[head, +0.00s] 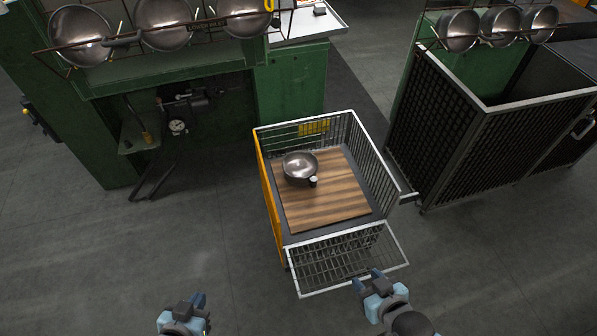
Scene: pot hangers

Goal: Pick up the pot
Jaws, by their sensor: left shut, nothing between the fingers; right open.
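A round metal pot (300,166) sits in the cart on a wooden board (328,199), toward the back left of the board. A short dark handle stub with a light end (313,181) shows at its lower right. My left gripper (197,302) is at the bottom of the head view, left of the cart, shut and empty. My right gripper (369,277) is open and empty at the cart's front edge, below and right of the pot and apart from it.
The wire cart (375,160) has mesh sides, a yellow left side (269,209) and a lowered front flap (350,262). Several pots (163,22) hang on a rack at the upper left, others (500,25) at the upper right. A dark mesh bin (450,130) stands right. The floor left is clear.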

